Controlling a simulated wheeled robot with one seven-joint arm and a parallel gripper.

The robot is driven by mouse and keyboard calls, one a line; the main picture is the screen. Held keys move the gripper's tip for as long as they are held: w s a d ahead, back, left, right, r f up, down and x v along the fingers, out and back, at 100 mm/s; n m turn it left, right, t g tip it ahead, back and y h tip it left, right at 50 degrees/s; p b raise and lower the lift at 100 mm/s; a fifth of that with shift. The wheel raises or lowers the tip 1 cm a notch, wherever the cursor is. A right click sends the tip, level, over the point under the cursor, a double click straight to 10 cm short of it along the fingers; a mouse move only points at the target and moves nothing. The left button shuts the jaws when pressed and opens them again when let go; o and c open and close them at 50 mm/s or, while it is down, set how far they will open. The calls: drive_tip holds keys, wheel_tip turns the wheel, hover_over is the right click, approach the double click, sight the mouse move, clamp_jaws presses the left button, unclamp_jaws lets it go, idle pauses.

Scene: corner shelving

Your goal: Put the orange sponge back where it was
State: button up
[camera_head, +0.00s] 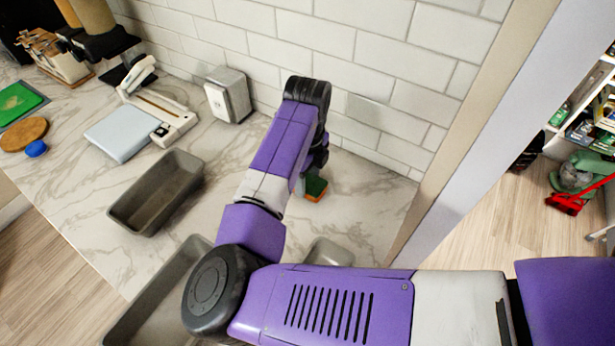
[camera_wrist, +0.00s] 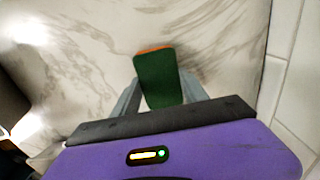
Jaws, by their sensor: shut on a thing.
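The orange sponge (camera_head: 315,187) has a dark green face and an orange layer. In the head view it shows just below the end of my purple arm, near the tiled wall. In the wrist view the sponge (camera_wrist: 158,78) sits between the two grey fingers of my gripper (camera_wrist: 158,95), green face toward the camera and an orange edge at its far end. My gripper is shut on it. The marble counter (camera_head: 352,215) lies beyond the sponge; I cannot tell whether the sponge touches it. In the head view my arm largely hides the gripper.
A grey-brown tray (camera_head: 155,192) and a sink-like basin (camera_head: 150,305) lie left of my arm. A small grey box (camera_head: 228,95) stands by the tiled wall (camera_head: 370,40). A white slicer-like device (camera_head: 140,115) is farther left. Bare counter shows right of the sponge, up to the wall's end.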

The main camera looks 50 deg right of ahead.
sight(308, 182)
drive_tip(key=shift+f, duration=0.2)
drive_tip(key=o, duration=1.2)
drive_tip(key=shift+r, duration=0.2)
wheel_tip(308, 182, up, 12)
drive_tip(key=shift+r+b, duration=0.1)
drive_tip(key=shift+b, duration=0.65)
